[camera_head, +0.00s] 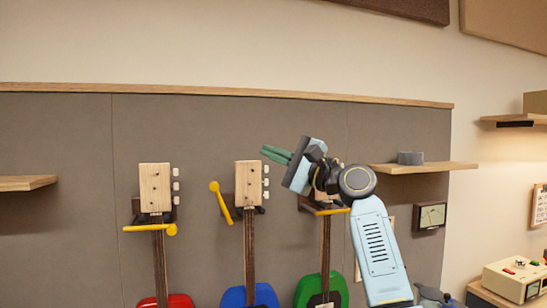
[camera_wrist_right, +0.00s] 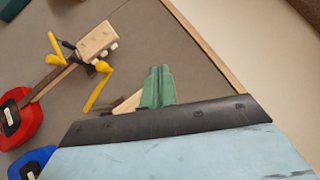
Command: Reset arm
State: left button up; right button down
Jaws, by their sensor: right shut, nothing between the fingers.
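My right gripper (camera_head: 275,154) is raised in front of the grey wall panel, with its green fingers shut and empty, pointing left. In the right wrist view the green fingers (camera_wrist_right: 157,87) are together, overlapping the blue guitar's headstock in the picture. My right arm rises from the lower right and covers the headstock of the green guitar. My left gripper is not in view.
A red guitar (camera_head: 165,301), a blue guitar (camera_head: 249,295) and a green guitar (camera_head: 322,290) hang on the panel from holders with yellow bars (camera_head: 221,203). A wooden shelf (camera_head: 424,168) carries a grey roll (camera_head: 410,158) at right. The upper panel and wall at left are clear.

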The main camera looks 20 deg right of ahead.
jog(key=w+d+f+m+g+h+b, duration=0.1)
jog(key=w+f+h, duration=0.2)
jog(key=f, duration=1.3)
jog(key=w+d+f+h+b, duration=0.15)
jog(key=w+f+h, duration=0.25)
jog(key=f, duration=1.2)
jog(key=s+d+f+n+g+h+b, duration=0.1)
jog(key=s+f, duration=0.3)
jog(key=f, duration=0.8)
jog(key=s+f+n+g+h+b, duration=0.1)
jog(key=s+f+g+h, duration=0.15)
jog(key=f, duration=0.95)
jog(key=s+d+f+n+g+h+b, duration=0.15)
jog(key=s+f, duration=0.25)
jog(key=f, duration=0.9)
jog(key=s+d+f+n+g+h+b, duration=0.2)
jog(key=s+f+n+g+b, duration=0.3)
jog(key=s+f, duration=2.15)
jog(key=s+f+n+g, duration=0.1)
jog(key=s+f+n, duration=0.3)
jog(key=s, duration=1.2)
jog(key=s+d+f+n+g+h, duration=0.1)
jog(key=s+f+n, duration=0.3)
jog(key=s+f, duration=0.5)
jog(key=s+g+b, duration=0.1)
jog(key=s, duration=0.6)
jog(key=shift+s+d+g, duration=0.15)
jog(key=shift+s+g, duration=0.05)
jog(key=shift+g, duration=0.1)
